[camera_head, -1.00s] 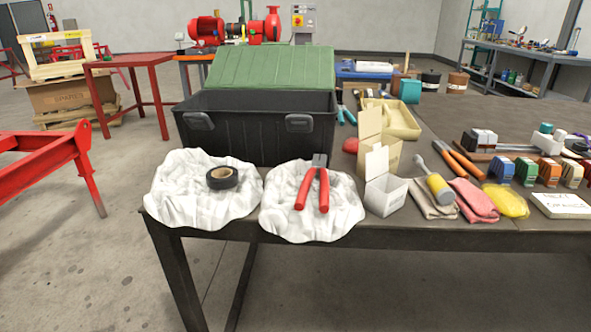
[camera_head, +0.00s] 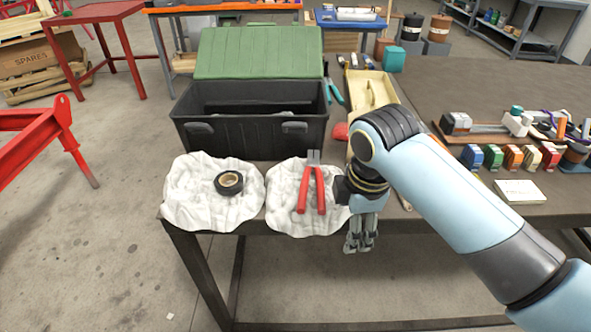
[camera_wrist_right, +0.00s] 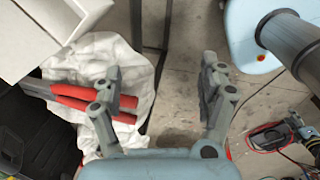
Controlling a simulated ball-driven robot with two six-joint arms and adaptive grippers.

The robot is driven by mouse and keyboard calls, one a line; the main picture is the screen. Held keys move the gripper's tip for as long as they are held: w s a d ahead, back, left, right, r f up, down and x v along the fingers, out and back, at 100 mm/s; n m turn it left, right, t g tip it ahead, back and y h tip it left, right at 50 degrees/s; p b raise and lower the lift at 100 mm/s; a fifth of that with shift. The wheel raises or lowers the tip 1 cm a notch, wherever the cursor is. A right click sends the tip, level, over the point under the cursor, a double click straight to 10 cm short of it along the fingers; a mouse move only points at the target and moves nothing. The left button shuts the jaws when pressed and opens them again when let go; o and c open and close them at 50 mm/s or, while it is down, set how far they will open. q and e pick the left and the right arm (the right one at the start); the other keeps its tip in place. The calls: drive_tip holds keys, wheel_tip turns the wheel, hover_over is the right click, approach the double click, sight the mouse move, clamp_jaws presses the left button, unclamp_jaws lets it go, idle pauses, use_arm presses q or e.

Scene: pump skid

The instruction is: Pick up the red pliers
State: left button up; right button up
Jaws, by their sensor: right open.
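The red pliers (camera_head: 311,187) lie on a crumpled white cloth (camera_head: 283,222) at the table's front edge. Their grey jaws point to the back and their red handles to the front. My right gripper (camera_head: 359,246) hangs open and empty, just right of the cloth and past the table's front edge. In the right wrist view the red pliers (camera_wrist_right: 85,101) lie on the cloth at left, partly behind one finger of the open gripper (camera_wrist_right: 160,95). My left gripper is in neither view.
A roll of black tape (camera_head: 229,183) lies on another white cloth (camera_head: 190,212) left of the pliers. A black toolbox (camera_head: 252,137) with its green lid (camera_head: 259,53) open stands behind. Small coloured boxes (camera_head: 513,158) stand at right. My right arm covers the table's front middle.

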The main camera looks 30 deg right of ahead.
drive_tip(key=w+r+n, duration=0.1)
drive_tip(key=w+n, duration=0.1)
drive_tip(key=w+r+n, duration=0.2)
drive_tip(key=w+r+n+p, duration=0.1)
drive_tip(key=w+n, duration=0.1)
drive_tip(key=shift+w+d+r+n+g, duration=0.15)
drive_tip(key=shift+w+r+n+g, duration=0.15)
drive_tip(key=shift+w, duration=0.1)
drive_tip(key=w+r+n, duration=0.6)
drive_tip(key=w+n, duration=0.1)
drive_tip(key=n, duration=0.1)
drive_tip(key=n+g, duration=0.1)
hover_over(312, 182)
drive_tip(key=shift+y, duration=0.3)
drive_tip(key=f, duration=0.5)
drive_tip(key=shift+d, duration=0.2)
drive_tip(key=f, duration=0.5)
drive_tip(key=shift+a+f+p, duration=0.15)
drive_tip(key=shift+a+p, duration=0.05)
drive_tip(key=shift+p, duration=0.1)
drive_tip(key=c, duration=1.1)
